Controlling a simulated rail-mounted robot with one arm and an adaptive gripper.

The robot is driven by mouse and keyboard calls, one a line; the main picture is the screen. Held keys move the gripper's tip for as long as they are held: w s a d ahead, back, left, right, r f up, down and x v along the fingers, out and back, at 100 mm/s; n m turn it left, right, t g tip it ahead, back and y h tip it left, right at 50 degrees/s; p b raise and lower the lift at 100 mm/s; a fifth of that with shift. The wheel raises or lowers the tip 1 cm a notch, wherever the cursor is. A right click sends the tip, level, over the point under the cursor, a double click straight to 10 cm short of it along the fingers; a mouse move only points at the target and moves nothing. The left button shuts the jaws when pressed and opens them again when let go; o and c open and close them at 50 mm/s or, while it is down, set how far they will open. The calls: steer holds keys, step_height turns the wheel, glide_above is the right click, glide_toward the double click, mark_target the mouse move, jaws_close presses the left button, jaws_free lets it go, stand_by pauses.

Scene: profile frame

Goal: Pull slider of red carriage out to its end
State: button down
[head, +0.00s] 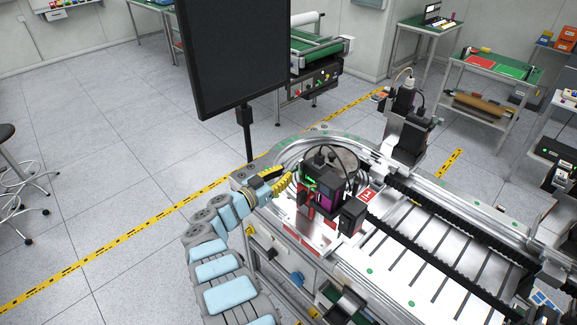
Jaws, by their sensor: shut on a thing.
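The red carriage (319,232) sits at the near left end of the rail machine, with a red plate low on its front and black and purple units above it. My light blue and grey arm comes up from the bottom. My gripper (293,182) is at the left side of the carriage, beside a yellow ribbed part (281,186). It is shut on a small part there, which I take to be the carriage's slider. The fingertips and the slider are tiny and partly hidden by the carriage's units, so the exact grip and how far the slider is out cannot be told.
A second dark carriage (410,135) stands on the far side of the machine. Black cable chains (433,259) run along the bed to the right. A large black monitor (235,55) on a pole stands behind my gripper.

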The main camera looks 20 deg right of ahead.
steer(key=shift+s+a, duration=0.15)
steer(key=shift+a, duration=0.25)
steer(key=c, duration=1)
jaws_free()
steer(key=shift+o, duration=0.2)
steer(key=shift+a, duration=0.1)
steer(key=v, duration=1.2)
